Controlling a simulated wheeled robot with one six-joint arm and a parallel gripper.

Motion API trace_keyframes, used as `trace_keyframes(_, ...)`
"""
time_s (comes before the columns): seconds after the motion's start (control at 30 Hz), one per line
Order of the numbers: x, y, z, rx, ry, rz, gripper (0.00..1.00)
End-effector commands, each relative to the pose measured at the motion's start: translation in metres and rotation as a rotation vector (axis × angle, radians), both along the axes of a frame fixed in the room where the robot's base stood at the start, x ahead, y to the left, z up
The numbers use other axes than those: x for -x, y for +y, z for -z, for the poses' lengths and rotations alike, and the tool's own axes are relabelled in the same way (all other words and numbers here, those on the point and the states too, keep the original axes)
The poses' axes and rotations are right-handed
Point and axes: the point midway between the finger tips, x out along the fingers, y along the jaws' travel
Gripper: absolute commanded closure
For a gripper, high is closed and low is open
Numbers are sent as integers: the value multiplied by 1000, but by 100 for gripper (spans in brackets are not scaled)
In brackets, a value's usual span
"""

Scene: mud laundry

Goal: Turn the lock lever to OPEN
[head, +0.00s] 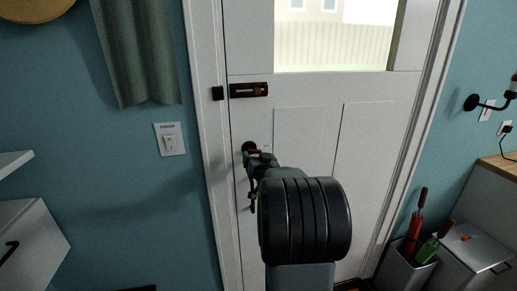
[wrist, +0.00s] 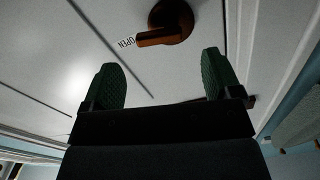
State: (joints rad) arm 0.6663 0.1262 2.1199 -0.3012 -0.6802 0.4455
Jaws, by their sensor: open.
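The lock lever (wrist: 157,37) is a brown bar on a round dark brown base (wrist: 174,14) on the white door. In the wrist view it points left, its tip close beside the printed OPEN label (wrist: 127,42). In the head view the lock's round base (head: 248,147) shows just above my gripper, which partly hides the lever. My gripper (wrist: 162,64) is open, with its two green-padded fingers apart and nothing between them. In the wrist view the lever lies beyond the fingertips; I see no contact.
A dark slide bolt (head: 249,90) sits higher on the door (head: 308,135), with its keeper (head: 217,93) on the frame. A light switch (head: 170,142) is on the blue wall at left. An umbrella bin (head: 407,264) and a lidded bin (head: 470,250) stand at lower right.

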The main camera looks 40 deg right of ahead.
Motion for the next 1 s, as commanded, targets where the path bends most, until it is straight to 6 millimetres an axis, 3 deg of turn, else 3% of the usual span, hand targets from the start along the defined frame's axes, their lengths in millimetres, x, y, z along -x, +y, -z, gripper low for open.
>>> trace_keyframes(0.2, -32, -16, -1, 1, 1, -1, 16)
trace_keyframes(0.4, -48, -25, -1, 0, 0, 0, 16)
trace_keyframes(0.83, -53, -28, 0, 1, 1, 1, 16)
trace_keyframes(1.0, -53, -28, 0, 1, 1, 1, 31)
